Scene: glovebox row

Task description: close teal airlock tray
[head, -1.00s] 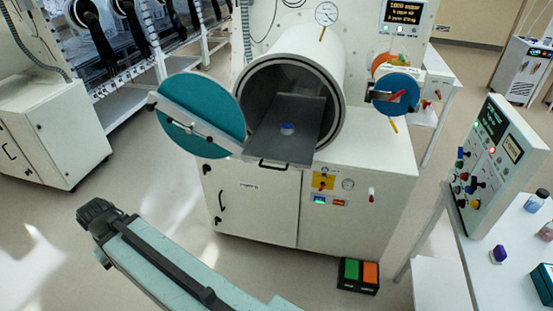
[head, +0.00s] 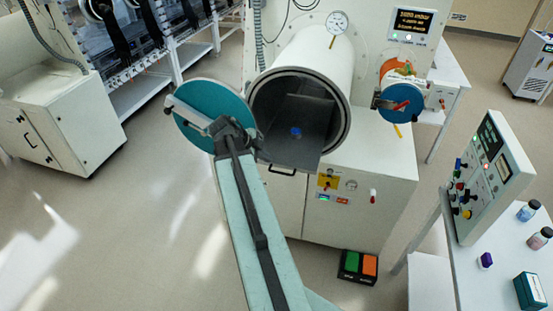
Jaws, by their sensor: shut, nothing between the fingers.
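The airlock's dark grey tray (head: 303,152) sticks out of the front of the round white airlock chamber (head: 327,58), with a handle at its front edge (head: 282,171). A small blue object (head: 296,132) lies on the tray. The round teal door (head: 205,92) stands swung open at the chamber's left, with a pale bar across it. My arm reaches up from the bottom of the head view, and its dark joint covers the door's lower right part, left of the tray. My gripper's fingers do not show; they are hidden behind or below the arm.
A smaller round blue door (head: 401,103) with a red handle is right of the chamber. A control panel (head: 489,175) and a table with small bottles (head: 529,210) stand at the right. A green and orange foot pedal (head: 359,264) lies on the floor. Floor at the left is clear.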

